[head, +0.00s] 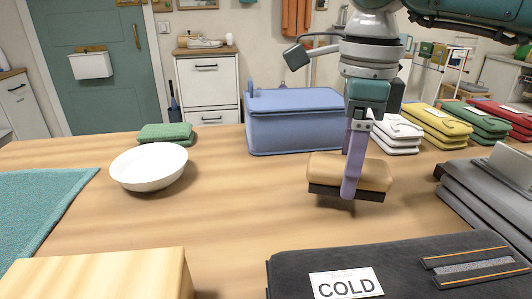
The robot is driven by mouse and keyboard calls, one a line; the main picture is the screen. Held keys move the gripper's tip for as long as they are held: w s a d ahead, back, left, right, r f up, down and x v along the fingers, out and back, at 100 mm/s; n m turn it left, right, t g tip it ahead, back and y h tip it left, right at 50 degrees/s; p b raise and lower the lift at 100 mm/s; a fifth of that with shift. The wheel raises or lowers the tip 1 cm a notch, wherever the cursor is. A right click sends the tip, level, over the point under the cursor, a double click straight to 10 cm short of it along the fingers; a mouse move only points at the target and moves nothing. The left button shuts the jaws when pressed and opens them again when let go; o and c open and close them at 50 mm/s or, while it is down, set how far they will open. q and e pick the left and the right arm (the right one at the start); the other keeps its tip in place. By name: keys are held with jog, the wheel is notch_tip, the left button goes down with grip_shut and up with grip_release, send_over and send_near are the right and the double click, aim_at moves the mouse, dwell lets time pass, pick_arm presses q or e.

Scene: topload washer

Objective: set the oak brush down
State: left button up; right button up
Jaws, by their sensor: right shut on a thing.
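The oak brush (331,173) has a light wooden body with a dark underside. My right gripper (351,178) comes down from above and is shut on the brush. One purple finger crosses the brush's near side; the far finger is mostly hidden behind it. The brush is over the wooden table (250,215), and a shadow shows just under it. I cannot tell whether its underside touches the table. My left gripper is not in view.
A blue lidded box (293,125) stands behind the brush. A white bowl (148,167) and green cloth (166,133) are left. A dark folded item with a COLD label (346,284) and a wooden block (100,276) are in front. Bare table lies between the bowl and brush.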

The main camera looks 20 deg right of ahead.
jog(key=shift+f, duration=1.35)
jog(key=shift+f, duration=0.1)
jog(key=o, duration=1.2)
notch_tip(320, 180, up, 12)
jog(key=shift+r, duration=0.2)
